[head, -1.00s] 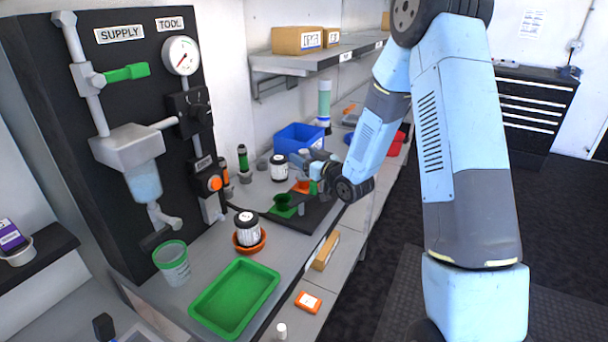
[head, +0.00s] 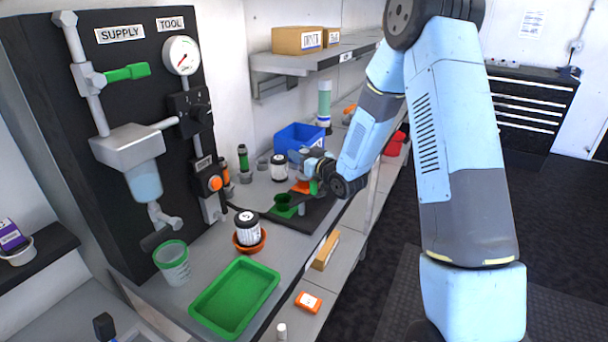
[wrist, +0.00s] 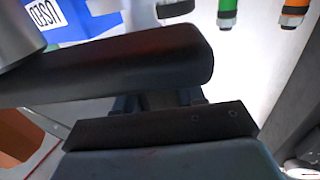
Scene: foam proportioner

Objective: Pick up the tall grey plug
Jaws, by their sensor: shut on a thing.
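My gripper (head: 318,172) is over the dark mat on the bench, near the green funnel-like holder (head: 285,204), and small in the head view. A large grey cylinder (wrist: 20,32) stands beside one finger in the wrist view.
A blue bin (head: 298,139) stands behind my gripper. A jar in an orange dish (head: 248,239) and a green tray (head: 235,298) are nearer. A shelf (head: 320,58) hangs above the bench.

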